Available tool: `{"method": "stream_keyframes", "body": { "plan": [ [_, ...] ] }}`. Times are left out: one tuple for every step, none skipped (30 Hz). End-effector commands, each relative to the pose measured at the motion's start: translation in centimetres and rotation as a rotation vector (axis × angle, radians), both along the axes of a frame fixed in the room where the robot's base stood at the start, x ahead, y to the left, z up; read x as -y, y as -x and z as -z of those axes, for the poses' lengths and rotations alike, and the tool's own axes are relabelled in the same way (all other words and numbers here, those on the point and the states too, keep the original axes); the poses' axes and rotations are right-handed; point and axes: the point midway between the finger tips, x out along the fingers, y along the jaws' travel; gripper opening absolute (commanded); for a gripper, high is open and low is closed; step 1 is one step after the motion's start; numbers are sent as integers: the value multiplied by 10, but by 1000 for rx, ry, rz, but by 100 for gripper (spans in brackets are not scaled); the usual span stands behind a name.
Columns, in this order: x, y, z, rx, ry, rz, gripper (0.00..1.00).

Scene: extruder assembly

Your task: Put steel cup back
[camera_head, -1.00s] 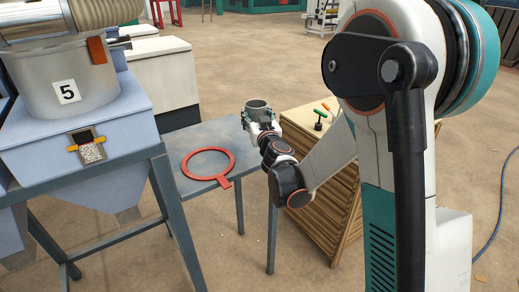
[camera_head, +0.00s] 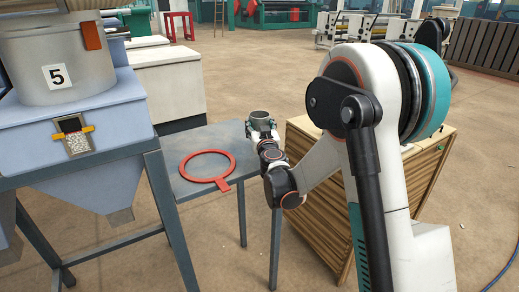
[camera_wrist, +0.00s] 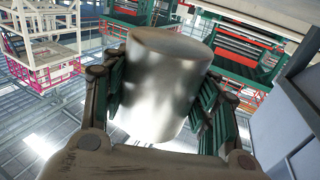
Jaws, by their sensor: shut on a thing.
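The steel cup (camera_wrist: 160,85) fills the middle of the wrist view, a plain shiny cylinder between the green-padded fingers of my gripper (camera_wrist: 165,100). My gripper is shut on it. In the head view the cup (camera_head: 261,117) is small and sits in my gripper (camera_head: 262,130), near the right edge of the grey table (camera_head: 225,140). The cup looks roughly upright there, with its rim upward. I cannot tell its exact height over the table. A red ring with a handle (camera_head: 207,166) lies on the table, left of the cup.
A wooden cabinet (camera_head: 320,190) stands right of the table, partly behind my arm. A white cabinet (camera_head: 165,85) stands behind the table. Open floor lies beyond.

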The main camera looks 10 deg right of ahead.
Motion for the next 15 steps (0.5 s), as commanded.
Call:
{"method": "stream_keyframes", "body": {
  "plan": [
    [0,0,13,0,0,0,25],
    [0,0,16,0,0,0,25],
    [0,0,21,0,0,0,25],
    [0,0,23,0,0,0,25],
    [0,0,25,0,0,0,25],
    [0,0,27,0,0,0,25],
    [0,0,28,0,0,0,25],
    [0,0,29,0,0,0,25],
    [0,0,31,0,0,0,25],
    [0,0,33,0,0,0,25],
    [0,0,37,0,0,0,25],
    [0,0,42,0,0,-1,25],
    [0,0,46,0,0,-1,25],
    [0,0,51,0,0,-1,25],
    [0,0,58,0,0,-1,25]
  ]
}}
